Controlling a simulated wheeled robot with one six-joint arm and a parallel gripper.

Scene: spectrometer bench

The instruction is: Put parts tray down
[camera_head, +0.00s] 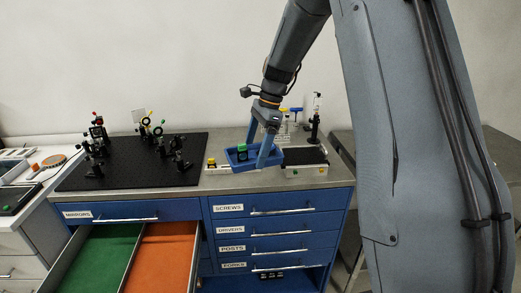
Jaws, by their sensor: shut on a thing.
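The blue parts tray (232,162) is at the right part of the bench top, with a small green-topped dark item (242,150) in it. My gripper (264,160) comes down from above with its blue fingers at the tray's right side and is shut on the tray. The tray sits in front of or just above a white device; I cannot tell whether it touches the bench. Part of the tray is hidden behind my near finger.
A black optics board (140,170) with several mounts fills the bench's left part. A white box with a black top (305,165) and a post stand (315,125) are right of the tray. Below, the MIRRORS drawer (165,255) is open, its compartments green and orange.

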